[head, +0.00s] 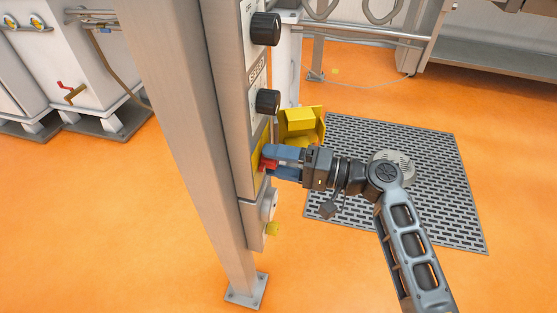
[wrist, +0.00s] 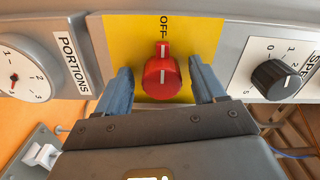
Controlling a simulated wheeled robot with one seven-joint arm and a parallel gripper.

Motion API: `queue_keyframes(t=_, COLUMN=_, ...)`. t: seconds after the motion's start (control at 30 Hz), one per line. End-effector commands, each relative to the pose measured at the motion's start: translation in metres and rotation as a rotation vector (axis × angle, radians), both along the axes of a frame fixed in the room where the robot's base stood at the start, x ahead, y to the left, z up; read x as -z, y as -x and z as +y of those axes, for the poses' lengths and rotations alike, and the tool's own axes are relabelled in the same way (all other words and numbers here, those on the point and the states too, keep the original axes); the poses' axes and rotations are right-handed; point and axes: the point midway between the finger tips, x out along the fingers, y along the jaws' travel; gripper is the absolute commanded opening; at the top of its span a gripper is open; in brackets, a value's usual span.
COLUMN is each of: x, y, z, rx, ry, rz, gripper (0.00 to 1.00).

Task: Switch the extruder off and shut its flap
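The extruder's red switch knob (wrist: 160,78) sits on a yellow plate marked OFF (wrist: 122,38) in the wrist view. Its white line points toward the OFF mark. The blue fingers of my gripper (wrist: 163,88) stand on either side of the knob, with small gaps showing, so the gripper is open around it. In the head view my gripper (head: 272,161) reaches the post from the right, and part of the red knob (head: 267,164) shows at the fingertips. The yellow flap (head: 301,122) stands open, out from the panel, just behind and above my fingers; its hinge is hidden.
Black dials (head: 265,28) (head: 267,102) sit above the switch on the same post. A grey floor grate (head: 450,200) and open orange floor surround the post.

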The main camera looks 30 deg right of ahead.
Motion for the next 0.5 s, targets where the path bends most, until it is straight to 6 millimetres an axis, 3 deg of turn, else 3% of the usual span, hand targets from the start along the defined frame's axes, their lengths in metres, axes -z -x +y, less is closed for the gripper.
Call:
queue_keyframes(t=0.27, x=-0.001, y=0.002, z=-0.003, rx=0.003, ry=-0.001, rz=-0.001, gripper=0.69)
queue_keyframes(t=0.5, x=0.0, y=0.025, z=-0.027, rx=0.005, ry=0.0, rz=0.0, gripper=0.69)
